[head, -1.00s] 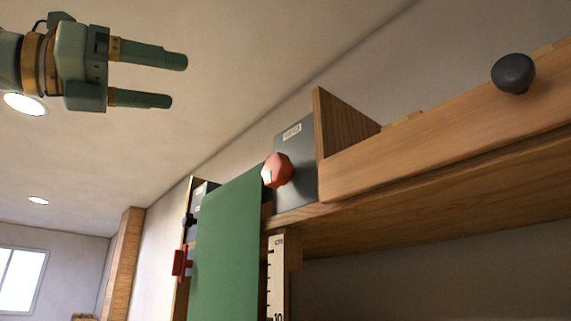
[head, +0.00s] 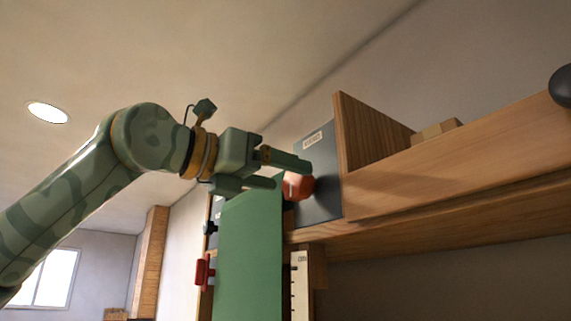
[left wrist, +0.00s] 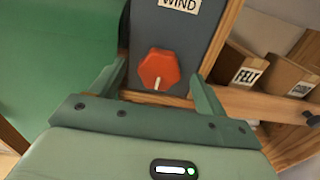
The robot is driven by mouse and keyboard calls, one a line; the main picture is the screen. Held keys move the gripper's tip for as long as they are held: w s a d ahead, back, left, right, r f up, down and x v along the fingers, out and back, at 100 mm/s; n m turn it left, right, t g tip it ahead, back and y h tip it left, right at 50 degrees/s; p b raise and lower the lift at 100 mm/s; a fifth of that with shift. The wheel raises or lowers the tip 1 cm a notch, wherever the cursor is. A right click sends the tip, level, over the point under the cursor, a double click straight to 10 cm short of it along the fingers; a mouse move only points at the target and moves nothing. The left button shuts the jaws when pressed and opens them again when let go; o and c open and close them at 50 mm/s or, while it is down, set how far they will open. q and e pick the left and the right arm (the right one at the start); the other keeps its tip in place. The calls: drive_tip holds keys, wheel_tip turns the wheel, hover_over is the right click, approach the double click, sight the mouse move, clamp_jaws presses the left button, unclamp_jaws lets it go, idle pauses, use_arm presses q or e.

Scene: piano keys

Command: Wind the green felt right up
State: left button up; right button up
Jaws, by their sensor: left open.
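The green felt (head: 248,262) hangs as a flat sheet at the left end of the wooden shelf, and it also fills the upper left of the left wrist view (left wrist: 50,45). A red-orange faceted knob (head: 299,187) with a pale mark is mounted on a dark grey plate (head: 325,205); in the left wrist view the plate's label reads WIND. My left gripper (head: 290,172) is open beside the knob. In the left wrist view the knob (left wrist: 158,68) lies ahead between the fingers, not gripped. Whether a finger touches it I cannot tell. My right gripper is out of view.
A red clip-like part (head: 203,271) and a small black knob (head: 209,228) sit left of the felt. A ruler marked cm (head: 299,280) hangs right of it. A labelled FELT box (left wrist: 240,68) stands on the shelf (head: 440,185). A dark round knob (head: 563,86) is at far right.

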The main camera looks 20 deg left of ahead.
use_arm(q)
drive_tip(key=shift+w+d, duration=0.45)
drive_tip(key=shift+w, duration=0.1)
drive_tip(key=shift+w+d, duration=0.15)
drive_tip(key=shift+w, duration=0.1)
drive_tip(key=shift+s, duration=0.1)
drive_tip(key=c, duration=1)
drive_tip(key=shift+o, duration=0.2)
